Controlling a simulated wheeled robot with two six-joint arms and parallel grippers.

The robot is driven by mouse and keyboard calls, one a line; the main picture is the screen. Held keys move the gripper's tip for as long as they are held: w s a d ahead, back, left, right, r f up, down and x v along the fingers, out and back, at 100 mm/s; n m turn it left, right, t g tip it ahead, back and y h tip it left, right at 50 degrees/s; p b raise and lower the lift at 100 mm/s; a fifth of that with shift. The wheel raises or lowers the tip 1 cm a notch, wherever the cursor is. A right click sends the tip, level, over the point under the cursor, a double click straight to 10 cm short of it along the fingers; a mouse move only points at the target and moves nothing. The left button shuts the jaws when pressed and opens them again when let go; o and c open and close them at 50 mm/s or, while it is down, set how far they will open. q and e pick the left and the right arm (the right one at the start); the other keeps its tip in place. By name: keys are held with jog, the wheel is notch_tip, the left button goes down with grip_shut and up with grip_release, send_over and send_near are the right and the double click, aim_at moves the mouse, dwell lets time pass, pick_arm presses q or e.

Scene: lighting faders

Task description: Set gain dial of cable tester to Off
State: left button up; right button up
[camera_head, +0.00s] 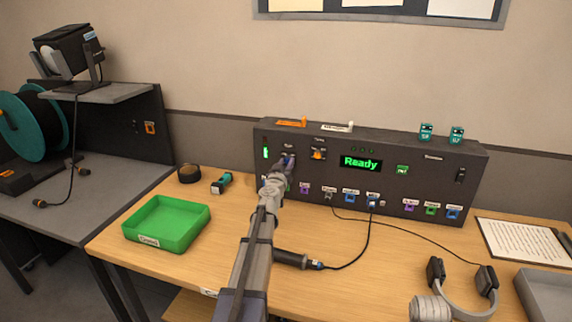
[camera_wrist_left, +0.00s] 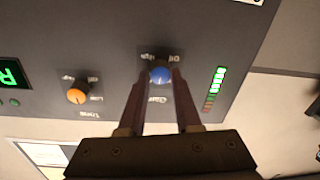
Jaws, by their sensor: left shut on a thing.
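The cable tester (camera_head: 385,172) is a wide dark panel box at the back of the table, its green screen reading "Ready". Its blue gain dial (camera_wrist_left: 160,74) shows in the left wrist view, with "Off" and "High" marks beside it, upside down in that picture. My left gripper (camera_head: 287,162) reaches the panel's left part; in the wrist view its two fingers (camera_wrist_left: 159,84) are shut on the blue dial's sides. The dial's pointer is too small to read. In the head view the gripper mostly hides the dial. My right gripper is in neither view.
An orange dial (camera_wrist_left: 79,92) sits beside the blue one, and a green level bar (camera_wrist_left: 215,88) on its other side. Coloured jacks (camera_head: 349,196) line the panel's lower edge, one with a cable. A green tray (camera_head: 167,243) and headphones (camera_head: 437,270) are on the table.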

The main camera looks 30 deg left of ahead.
pick_arm(q)
grip_shut()
